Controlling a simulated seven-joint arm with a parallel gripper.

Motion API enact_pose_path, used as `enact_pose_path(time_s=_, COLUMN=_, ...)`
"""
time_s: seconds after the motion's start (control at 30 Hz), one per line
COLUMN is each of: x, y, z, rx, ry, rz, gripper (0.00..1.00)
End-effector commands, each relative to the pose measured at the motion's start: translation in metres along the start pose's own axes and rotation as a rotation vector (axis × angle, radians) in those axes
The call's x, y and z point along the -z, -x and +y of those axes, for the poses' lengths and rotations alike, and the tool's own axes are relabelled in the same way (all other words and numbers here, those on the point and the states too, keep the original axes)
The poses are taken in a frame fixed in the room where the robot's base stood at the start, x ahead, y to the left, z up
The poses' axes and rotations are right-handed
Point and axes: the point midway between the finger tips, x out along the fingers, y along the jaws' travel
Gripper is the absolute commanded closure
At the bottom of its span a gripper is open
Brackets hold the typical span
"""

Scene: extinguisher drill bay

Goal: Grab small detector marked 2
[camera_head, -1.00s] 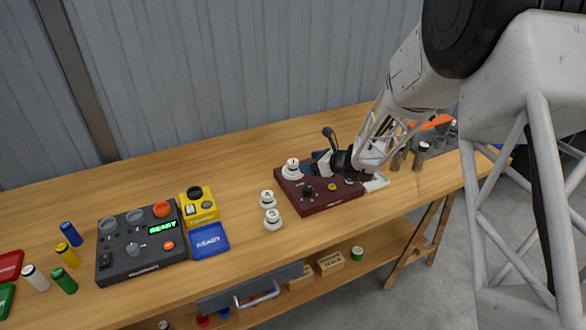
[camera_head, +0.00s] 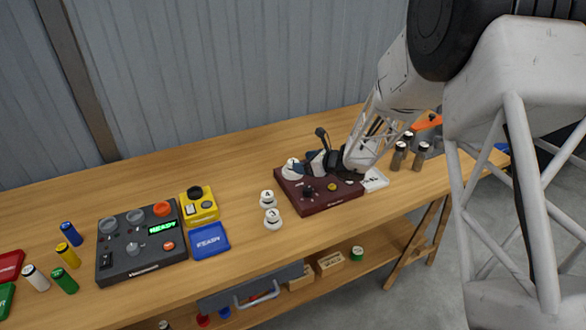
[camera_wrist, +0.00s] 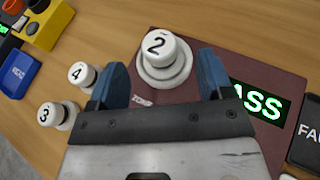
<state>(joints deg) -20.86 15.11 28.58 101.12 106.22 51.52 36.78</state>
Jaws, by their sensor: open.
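The small white detector marked 2 (camera_wrist: 163,52) sits on a round base on the maroon panel (camera_wrist: 255,60) in the wrist view. In the head view the detector (camera_head: 291,168) is at the panel's upper left, partly beside my gripper. My gripper (camera_wrist: 165,85) is open, its two blue fingers apart, with the detector ahead of the gap between them. Nothing is between the fingertips. In the head view my gripper (camera_head: 311,163) is low over the panel, just right of the detector. Whether a finger touches it cannot be told.
Detectors marked 4 (camera_wrist: 82,74) and 3 (camera_wrist: 53,115) stand on the wood left of the panel. A blue tray (camera_head: 209,240), yellow device (camera_head: 199,206) and dark console (camera_head: 141,245) lie further left. Several dark cylinders, including one (camera_head: 419,157), stand at the right.

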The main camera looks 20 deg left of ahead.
Motion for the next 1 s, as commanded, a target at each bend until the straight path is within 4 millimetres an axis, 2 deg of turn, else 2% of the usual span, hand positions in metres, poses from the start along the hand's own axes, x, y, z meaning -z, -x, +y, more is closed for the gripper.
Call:
enact_pose_path(time_s=0.23, x=0.001, y=-0.009, z=0.001, rx=-0.001, ry=-0.001, rz=0.000, gripper=0.26)
enact_pose_path(time_s=0.63, x=0.001, y=-0.047, z=0.001, rx=0.002, ry=0.001, rz=0.000, gripper=0.26)
enact_pose_path(time_s=1.0, x=0.001, y=-0.052, z=0.001, rx=0.002, ry=0.001, rz=0.000, gripper=0.26)
